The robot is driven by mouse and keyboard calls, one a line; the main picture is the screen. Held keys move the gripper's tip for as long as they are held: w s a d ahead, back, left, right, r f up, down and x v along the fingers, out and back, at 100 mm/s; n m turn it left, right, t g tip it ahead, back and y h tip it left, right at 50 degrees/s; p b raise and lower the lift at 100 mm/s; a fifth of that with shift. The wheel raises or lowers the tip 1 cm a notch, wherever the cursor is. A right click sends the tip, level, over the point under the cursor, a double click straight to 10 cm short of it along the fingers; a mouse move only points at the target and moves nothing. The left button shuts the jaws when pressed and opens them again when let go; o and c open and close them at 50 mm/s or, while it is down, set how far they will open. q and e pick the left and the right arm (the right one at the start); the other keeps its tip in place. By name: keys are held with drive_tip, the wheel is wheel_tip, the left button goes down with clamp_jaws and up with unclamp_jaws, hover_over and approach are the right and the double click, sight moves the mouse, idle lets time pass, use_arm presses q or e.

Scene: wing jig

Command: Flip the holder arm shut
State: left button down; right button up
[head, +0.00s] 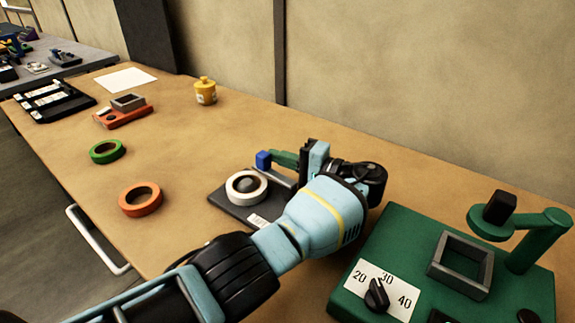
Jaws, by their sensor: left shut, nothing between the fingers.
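The holder has a dark base plate (228,206) with a white ring (247,186) lying on it around a dark centre. Its green holder arm (285,158) with a blue end block (263,160) sticks out to the left behind the ring. The blue end appears raised above the plate, beside the ring in this view; I cannot tell its exact angle. My left gripper (312,160) is shut and empty at the right end of the holder arm. It hides the arm's hinge end, and I cannot tell if they touch. My right gripper is not in view.
A green machine (397,235) with a dial and swing arm stands close on the right. Orange (140,198) and green (107,151) tape rolls, a yellow pot (205,91), an orange fixture (123,116) and a black tray (54,102) lie farther left. The back middle table is clear.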

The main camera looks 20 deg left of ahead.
use_arm(q)
drive_tip(key=shift+s+a+n+g+b, duration=0.2)
drive_tip(key=shift+n+g+b, duration=0.4)
drive_tip(key=shift+g, duration=0.6)
drive_tip(key=shift+a, duration=0.1)
